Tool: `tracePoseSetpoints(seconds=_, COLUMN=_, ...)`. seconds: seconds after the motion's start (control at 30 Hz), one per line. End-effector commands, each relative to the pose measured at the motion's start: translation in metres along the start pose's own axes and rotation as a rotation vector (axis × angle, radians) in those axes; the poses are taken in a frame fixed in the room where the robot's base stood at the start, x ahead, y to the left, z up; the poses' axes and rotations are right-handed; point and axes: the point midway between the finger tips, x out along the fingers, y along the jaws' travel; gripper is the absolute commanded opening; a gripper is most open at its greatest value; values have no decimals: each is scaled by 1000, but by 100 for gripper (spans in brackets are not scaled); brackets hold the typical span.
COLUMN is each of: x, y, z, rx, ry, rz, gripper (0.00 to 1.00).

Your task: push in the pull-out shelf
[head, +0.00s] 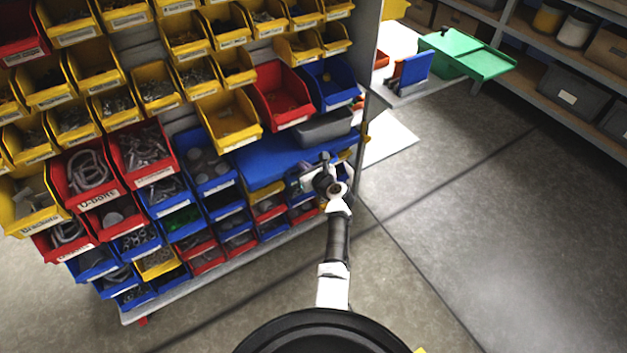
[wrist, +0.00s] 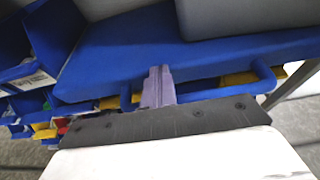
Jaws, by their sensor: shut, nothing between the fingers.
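The pull-out shelf is a blue flat board (head: 262,160) sticking out from the low middle of the bin rack. In the wrist view the blue shelf (wrist: 120,62) spans the picture just beyond my fingers, with a blue bar handle (wrist: 265,80) along its front edge. My gripper (wrist: 158,84) is shut and empty, its fingertips at the shelf's front edge near the handle; I cannot tell whether they touch. In the head view my gripper (head: 303,184) is at the front right of the shelf, partly hidden by my wrist.
A grey bin (head: 324,128) sits on or just above the shelf's right end. Yellow, red and blue bins (head: 212,170) of small parts fill the rack around it. A table with a green box (head: 452,62) stands behind right. The floor (head: 490,230) to the right is clear.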

Motion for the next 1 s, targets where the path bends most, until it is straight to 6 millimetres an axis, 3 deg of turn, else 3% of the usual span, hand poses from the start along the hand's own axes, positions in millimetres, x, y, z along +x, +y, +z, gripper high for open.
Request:
tracePoseSetpoints(seconds=0.1, x=14, y=0, z=2, rx=0, ry=1, rz=0, gripper=0)
tracePoseSetpoints(seconds=0.3, x=24, y=-1, z=6, rx=1, ry=1, rz=-1, gripper=0)
tracePoseSetpoints(seconds=1.0, x=19, y=-2, z=10, rx=-2, ry=-2, rz=-2, gripper=0)
